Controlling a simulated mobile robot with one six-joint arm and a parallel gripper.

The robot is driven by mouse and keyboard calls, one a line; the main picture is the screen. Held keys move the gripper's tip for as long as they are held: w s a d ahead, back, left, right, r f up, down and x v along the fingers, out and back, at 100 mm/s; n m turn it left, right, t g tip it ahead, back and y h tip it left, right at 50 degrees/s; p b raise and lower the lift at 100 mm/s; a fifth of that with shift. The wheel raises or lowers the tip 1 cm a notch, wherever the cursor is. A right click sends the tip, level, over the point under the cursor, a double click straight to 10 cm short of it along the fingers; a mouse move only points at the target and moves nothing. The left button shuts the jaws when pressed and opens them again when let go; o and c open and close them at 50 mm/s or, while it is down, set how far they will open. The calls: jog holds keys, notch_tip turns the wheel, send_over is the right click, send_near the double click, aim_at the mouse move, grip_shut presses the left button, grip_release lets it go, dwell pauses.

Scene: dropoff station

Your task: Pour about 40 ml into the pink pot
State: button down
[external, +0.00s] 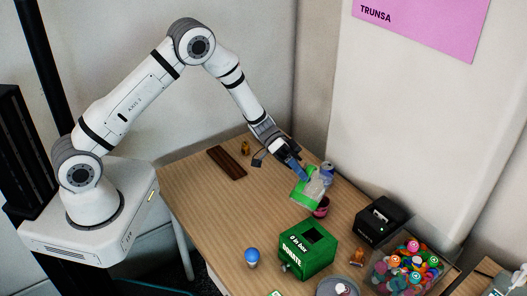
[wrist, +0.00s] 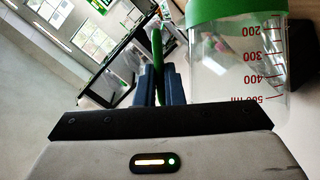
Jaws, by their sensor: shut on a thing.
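My gripper (external: 297,172) is shut on the green handle of a clear measuring jug (external: 315,188). In the wrist view the jug (wrist: 235,75) shows red marks from 200 to 500 ml and a green band, and the handle (wrist: 157,48) sits between my blue fingers (wrist: 157,85). In the external view the jug is strongly tilted above the pink pot (external: 321,209). The jug hides part of the pot. I cannot tell the liquid level, whether liquid is flowing, or what is inside the pot.
A can (external: 327,168) stands just behind the jug. A green donation box (external: 308,250) is in front of the pot. A black device (external: 379,219) and a clear bin of colourful items (external: 408,262) stand to the right. A dark brown slab (external: 227,163) lies at the left.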

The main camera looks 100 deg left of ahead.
aim_at(292, 200)
jog(key=shift+w+a+n, duration=0.25)
jog(key=shift+a+n, duration=0.25)
jog(key=shift+n, duration=0.1)
dwell(0.7)
jog(key=shift+d+h, duration=0.3)
jog(key=shift+d, duration=0.3)
dwell(0.4)
jog(key=shift+s+a+n, duration=0.1)
jog(key=shift+s+n, duration=0.05)
jog(key=shift+n, duration=0.15)
dwell(1.4)
jog(key=d+m, duration=0.1)
jog(key=s+d+m+y, duration=0.1)
jog(key=shift+s+d+f+m+b, duration=0.15)
jog(key=shift+s+d+m+b, duration=0.15)
jog(key=shift+m, duration=0.1)
jog(key=shift+d+f+m+y, duration=0.1)
jog(key=shift+f+m+y, duration=0.2)
jog(key=shift+y, duration=0.1)
jog(key=shift+s+d+r+m, duration=0.1)
jog(key=shift+s+d+m, duration=0.1)
jog(key=shift+d+m, duration=0.1)
jog(key=shift+a, duration=0.1)
jog(key=shift+b, duration=0.3)
dwell(0.9)
